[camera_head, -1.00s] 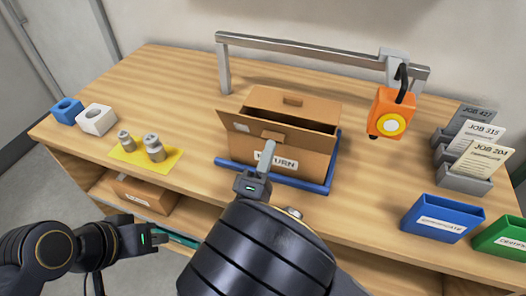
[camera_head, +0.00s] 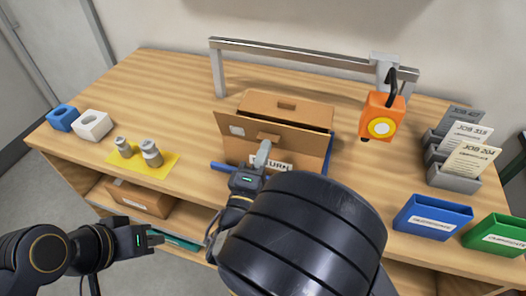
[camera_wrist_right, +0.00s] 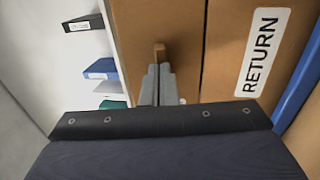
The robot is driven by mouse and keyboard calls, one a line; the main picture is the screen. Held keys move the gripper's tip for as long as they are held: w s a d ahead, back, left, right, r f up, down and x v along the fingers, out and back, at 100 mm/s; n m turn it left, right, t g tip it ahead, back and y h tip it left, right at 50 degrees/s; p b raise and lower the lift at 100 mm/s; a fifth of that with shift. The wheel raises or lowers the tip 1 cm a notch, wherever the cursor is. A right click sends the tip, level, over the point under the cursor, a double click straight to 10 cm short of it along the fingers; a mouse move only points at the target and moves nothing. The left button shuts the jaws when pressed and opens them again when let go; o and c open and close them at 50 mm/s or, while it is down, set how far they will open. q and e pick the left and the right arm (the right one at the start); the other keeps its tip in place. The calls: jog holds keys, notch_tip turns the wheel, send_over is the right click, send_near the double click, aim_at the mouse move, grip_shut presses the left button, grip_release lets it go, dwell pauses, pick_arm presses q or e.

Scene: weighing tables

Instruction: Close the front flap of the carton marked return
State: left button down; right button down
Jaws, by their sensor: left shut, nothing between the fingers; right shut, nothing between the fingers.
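The brown carton (camera_head: 309,170) marked RETURN stands on a blue tray (camera_head: 223,167) in the middle of the table. A tab (camera_head: 268,137) sits on the front flap. My right gripper (camera_head: 264,146) is shut and empty, its tips at or just below the tab. The right wrist view shows the fingers (camera_wrist_right: 157,82) close to the tab (camera_wrist_right: 159,50); contact is unclear. My left gripper (camera_head: 160,238) is shut and empty before the table.
An orange scale (camera_head: 379,128) hangs from a metal rail (camera_head: 300,58). Weights (camera_head: 151,153) stand on a yellow mat (camera_head: 160,162) at left. A blue bin (camera_head: 432,218), a green bin (camera_head: 497,236) and job cards (camera_head: 470,158) are at right. A smaller carton (camera_head: 145,198) lies on the lower shelf.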

aim_at(270, 125)
jog(key=r+g+p, duration=0.1)
jog(key=w+r+g+y+p, duration=0.1)
jog(key=shift+d+g, duration=0.2)
jog(key=shift+g, duration=0.1)
jog(key=w+g+p, duration=0.1)
jog(key=w+r+g+y+p, duration=0.1)
jog(key=g, duration=0.1)
jog(key=shift+d+r+p, duration=0.2)
jog(key=shift+d+p, duration=0.15)
jog(key=g, duration=0.1)
jog(key=w+g+p, duration=0.1)
jog(key=g+p, duration=0.1)
jog(key=shift+w+d+r+y, duration=0.25)
jog(key=shift+w+r+y, duration=0.05)
jog(key=shift+w+y, duration=0.1)
jog(key=shift+w+d+g+y+p, duration=0.2)
jog(key=shift+w+g+y+p, duration=0.1)
jog(key=shift+w+g+p, duration=0.35)
jog(key=shift+w+d+f+g+y+b, duration=0.15)
jog(key=shift+w+d+f+g+b, duration=0.2)
jog(key=shift+w, duration=0.5)
jog(key=shift+w+d+f+g+y+b, duration=0.1)
jog(key=shift+w+d+f+g+b, duration=0.1)
jog(key=shift+w+f+g+b, duration=0.35)
jog(key=shift+w+d+f+g+y+b, duration=0.2)
jog(key=shift+w+f+g, duration=0.3)
jog(key=shift+w, duration=0.6)
jog(key=shift+w, duration=0.1)
jog(key=shift+r, duration=0.2)
